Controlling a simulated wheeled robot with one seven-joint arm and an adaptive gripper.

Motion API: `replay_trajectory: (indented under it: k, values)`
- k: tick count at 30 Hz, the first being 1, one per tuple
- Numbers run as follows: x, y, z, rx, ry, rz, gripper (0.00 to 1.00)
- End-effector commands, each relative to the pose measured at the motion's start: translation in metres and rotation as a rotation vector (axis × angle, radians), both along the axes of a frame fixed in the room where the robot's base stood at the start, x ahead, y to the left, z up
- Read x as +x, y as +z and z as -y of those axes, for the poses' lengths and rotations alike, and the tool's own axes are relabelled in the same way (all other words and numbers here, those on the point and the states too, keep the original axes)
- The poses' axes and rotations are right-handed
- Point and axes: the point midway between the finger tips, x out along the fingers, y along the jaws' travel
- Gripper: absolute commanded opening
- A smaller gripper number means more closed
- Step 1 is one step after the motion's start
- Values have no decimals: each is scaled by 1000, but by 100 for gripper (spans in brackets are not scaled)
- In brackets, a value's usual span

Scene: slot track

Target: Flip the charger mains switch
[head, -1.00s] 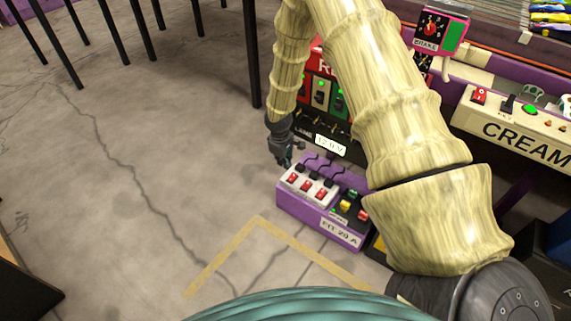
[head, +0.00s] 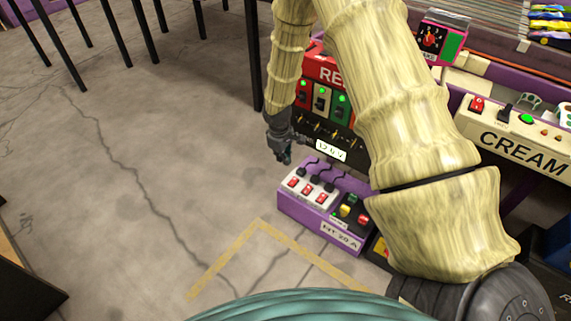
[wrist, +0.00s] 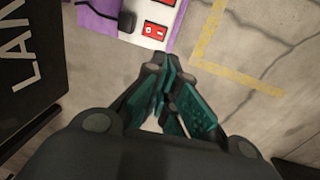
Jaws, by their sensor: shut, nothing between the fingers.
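A white socket strip (head: 309,189) with several red rocker switches lies on top of a purple box (head: 312,220), labelled PIT 20 A. Black plugs and cables stand in it. No switch is clearly marked as the charger mains; the rocker positions are too small to tell. My gripper (head: 283,157) is shut and empty, pointing down above and behind the strip's left end, apart from it as far as I can see. In the wrist view the shut fingers (wrist: 160,82) are just below the strip's end, whose red switch (wrist: 155,31) shows clearly.
Beside the strip is a dark block with coloured buttons (head: 347,211). A cream console (head: 512,131) is at right. Floor at left is open; black table legs stand behind.

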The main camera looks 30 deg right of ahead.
Motion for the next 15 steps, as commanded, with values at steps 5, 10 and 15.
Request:
replay_trajectory:
  k: [5, 10, 15]
  values:
    - [-2, -7, 1, -14, 2, -8, 0]
    - [-1, -7, 4, -31, 3, -8, 0]
    - [0, -5, 7, -48, 1, 1, 0]
